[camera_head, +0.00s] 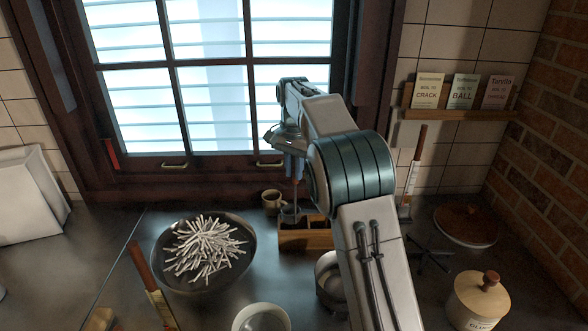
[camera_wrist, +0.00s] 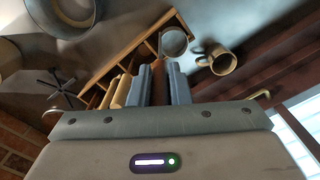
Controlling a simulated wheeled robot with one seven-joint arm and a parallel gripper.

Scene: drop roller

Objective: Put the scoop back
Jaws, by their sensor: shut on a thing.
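My gripper (camera_head: 293,166) is above the back of the counter, pointing down, with its fingers shut on the reddish-brown handle of the scoop. In the wrist view the handle shows between the two blue-grey fingers (camera_wrist: 159,80). The scoop's round metal end (camera_wrist: 173,42) shows beyond them; in the head view the scoop (camera_head: 290,211) hangs upright at the left part of the wooden compartment box (camera_head: 308,241). The box (camera_wrist: 118,57) also shows in the wrist view, with several compartments. I cannot tell whether the scoop's end is inside a compartment or just above it.
A brass-coloured mug (camera_head: 272,201) stands close left of the box. A wide pan of white sticks (camera_head: 250,243) is at left. A metal pot (camera_head: 327,272) is in front, partly behind my arm. A lidded jar (camera_head: 478,303) and a black star-shaped stand (camera_head: 431,256) are at right.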

